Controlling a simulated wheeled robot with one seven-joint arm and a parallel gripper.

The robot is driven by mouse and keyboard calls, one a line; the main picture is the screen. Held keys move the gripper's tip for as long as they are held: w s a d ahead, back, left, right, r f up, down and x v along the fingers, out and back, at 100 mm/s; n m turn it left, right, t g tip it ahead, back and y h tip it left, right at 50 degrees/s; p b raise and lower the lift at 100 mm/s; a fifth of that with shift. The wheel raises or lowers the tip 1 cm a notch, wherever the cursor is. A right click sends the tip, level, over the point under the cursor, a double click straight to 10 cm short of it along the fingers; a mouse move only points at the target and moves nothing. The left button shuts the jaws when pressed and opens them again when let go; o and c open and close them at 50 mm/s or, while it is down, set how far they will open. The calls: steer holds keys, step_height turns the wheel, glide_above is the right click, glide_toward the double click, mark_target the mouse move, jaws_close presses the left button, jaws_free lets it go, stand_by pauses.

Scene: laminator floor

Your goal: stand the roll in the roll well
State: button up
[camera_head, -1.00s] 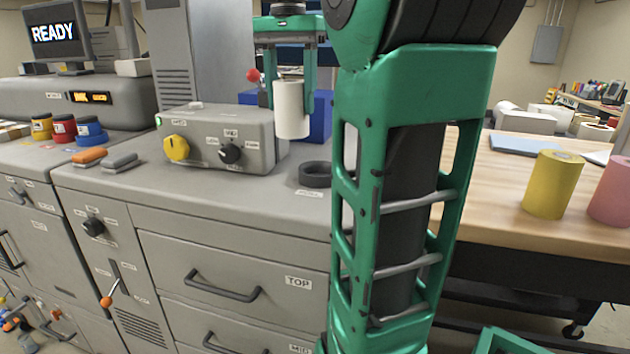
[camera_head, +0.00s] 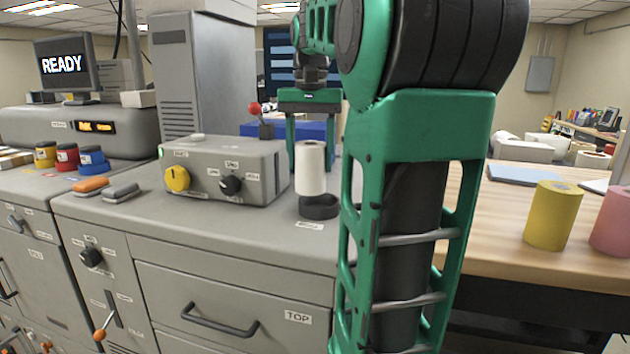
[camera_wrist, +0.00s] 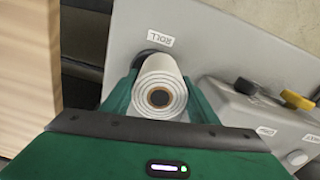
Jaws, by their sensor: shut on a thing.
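The white roll (camera_head: 310,169) is upright in my gripper (camera_head: 312,160). In the wrist view the roll (camera_wrist: 160,92) shows its ringed top and dark core between the two green fingers. My gripper (camera_wrist: 160,100) is shut on it. The roll well (camera_head: 319,207) is a dark round ring on the grey counter, behind a ROLL label. The roll's lower end is at or just above the well's opening in the head view; I cannot tell whether it has entered. In the wrist view the roll hides most of the well (camera_wrist: 150,58).
A grey control box (camera_head: 222,170) with yellow and black knobs stands left of the well. A red-knobbed lever (camera_head: 255,110) and a blue box (camera_head: 262,130) are behind. Yellow (camera_head: 551,215) and pink (camera_head: 612,220) rolls stand on the wooden table at right.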

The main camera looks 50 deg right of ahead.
mark_target(319, 142)
steer(key=shift+s+d+f, duration=0.1)
steer(key=shift+d+f, duration=0.35)
steer(key=shift+d, duration=0.2)
steer(key=shift+d+f, duration=0.4)
steer(key=shift+d, duration=0.25)
steer(key=shift+f, duration=1.95)
steer(key=shift+f, duration=0.25)
steer(key=o, duration=1.3)
step_height(319, 142, up, 13)
steer(key=shift+f, duration=0.2)
steer(key=shift+s, duration=0.1)
